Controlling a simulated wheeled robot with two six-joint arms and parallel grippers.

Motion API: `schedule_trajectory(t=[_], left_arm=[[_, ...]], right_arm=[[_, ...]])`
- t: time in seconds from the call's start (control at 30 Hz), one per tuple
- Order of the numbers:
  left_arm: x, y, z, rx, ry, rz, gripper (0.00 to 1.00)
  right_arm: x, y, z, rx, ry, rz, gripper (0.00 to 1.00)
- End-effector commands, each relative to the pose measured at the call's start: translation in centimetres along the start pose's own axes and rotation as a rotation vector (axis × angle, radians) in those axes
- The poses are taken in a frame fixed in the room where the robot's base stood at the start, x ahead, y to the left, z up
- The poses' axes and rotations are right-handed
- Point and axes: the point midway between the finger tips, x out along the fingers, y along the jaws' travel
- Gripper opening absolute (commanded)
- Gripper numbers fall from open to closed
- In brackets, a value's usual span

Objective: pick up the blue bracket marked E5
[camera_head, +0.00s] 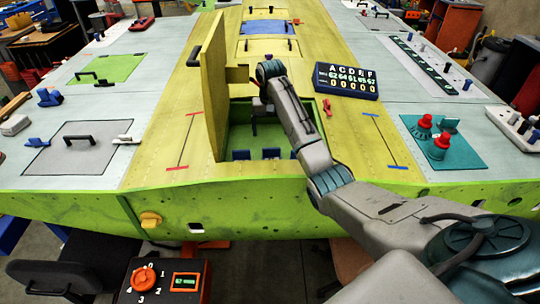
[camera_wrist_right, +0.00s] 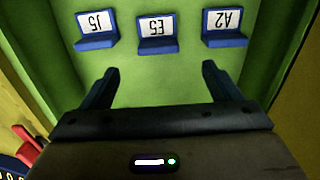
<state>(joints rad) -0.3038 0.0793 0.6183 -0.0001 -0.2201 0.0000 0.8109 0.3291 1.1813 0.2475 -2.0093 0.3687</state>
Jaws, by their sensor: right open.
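In the right wrist view the blue bracket marked E5 (camera_wrist_right: 157,44) stands in the middle of a row, its white label upside down. A bracket marked J5 (camera_wrist_right: 97,42) is to its left and one marked A2 (camera_wrist_right: 224,40) to its right. My right gripper (camera_wrist_right: 159,70) is open and empty, its two fingers spread just short of the E5 bracket, not touching it. In the head view my right arm reaches over the green-walled opening, where blue brackets (camera_head: 271,153) show low down; their labels cannot be read there. My left gripper is not in view.
An upright yellow hatch panel (camera_head: 214,85) stands at the opening's left edge. A dark counter display (camera_head: 346,81) and a teal plate with red knobs (camera_head: 441,142) lie to the right. Green walls (camera_wrist_right: 50,45) close in on both sides of the brackets.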

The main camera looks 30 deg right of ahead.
Motion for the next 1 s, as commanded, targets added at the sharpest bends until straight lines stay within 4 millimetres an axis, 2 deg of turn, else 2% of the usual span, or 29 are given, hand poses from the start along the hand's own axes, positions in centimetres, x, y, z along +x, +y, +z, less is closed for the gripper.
schedule_trajectory(t=[0.03,0.13,0.2,0.37,0.57,0.8,1.0], left_arm=[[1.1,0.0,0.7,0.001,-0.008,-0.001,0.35],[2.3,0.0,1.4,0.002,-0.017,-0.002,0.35],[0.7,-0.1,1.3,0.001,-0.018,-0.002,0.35],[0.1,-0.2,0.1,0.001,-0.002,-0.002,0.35],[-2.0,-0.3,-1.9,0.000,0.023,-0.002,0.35],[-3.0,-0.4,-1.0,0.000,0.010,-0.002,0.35],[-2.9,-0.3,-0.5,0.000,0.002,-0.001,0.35]], right_arm=[[1.2,0.0,0.0,-0.001,0.000,0.000,0.84],[2.6,0.0,0.0,-0.002,0.000,0.000,0.84],[2.9,0.0,0.1,-0.002,-0.004,0.001,0.84],[4.5,0.1,0.1,-0.002,-0.001,0.000,0.84],[6.4,0.3,0.5,-0.002,-0.003,0.001,0.84],[9.4,0.3,0.5,-0.003,0.000,-0.002,0.84],[9.8,0.3,0.4,-0.004,0.002,-0.002,0.84]])
